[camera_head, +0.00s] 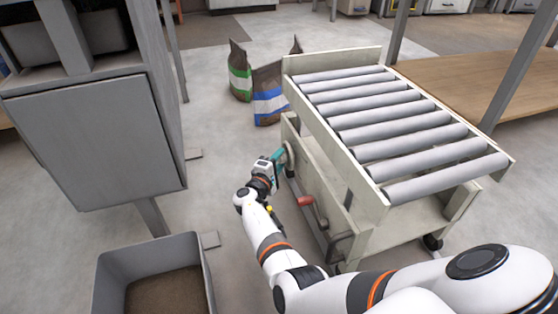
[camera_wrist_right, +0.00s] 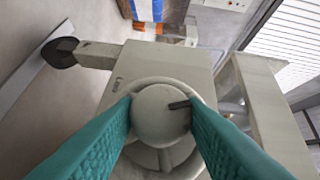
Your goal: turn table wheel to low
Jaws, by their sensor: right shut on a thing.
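The roller table (camera_head: 360,120) stands at the right with its rollers facing up. The table wheel (camera_head: 290,155) is a pale round handwheel on its side, mostly behind my gripper. In the wrist view the wheel's domed hub (camera_wrist_right: 155,118) has a dark bar on its right side, with rim and spokes around it. My right gripper (camera_head: 277,158) meets the wheel from the left. Its teal fingers (camera_wrist_right: 160,108) are shut on the hub, one on each side. Small dark lettering on the panel (camera_wrist_right: 118,82) is too small to read. My left gripper is out of view.
A red-handled crank (camera_head: 306,201) sits on the table's side near my forearm. A grey cabinet (camera_head: 95,140) stands at left, with a grey bin (camera_head: 207,275) below. A green-banded bag (camera_head: 240,75) and a blue-banded bag (camera_head: 270,100) stand behind the wheel.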

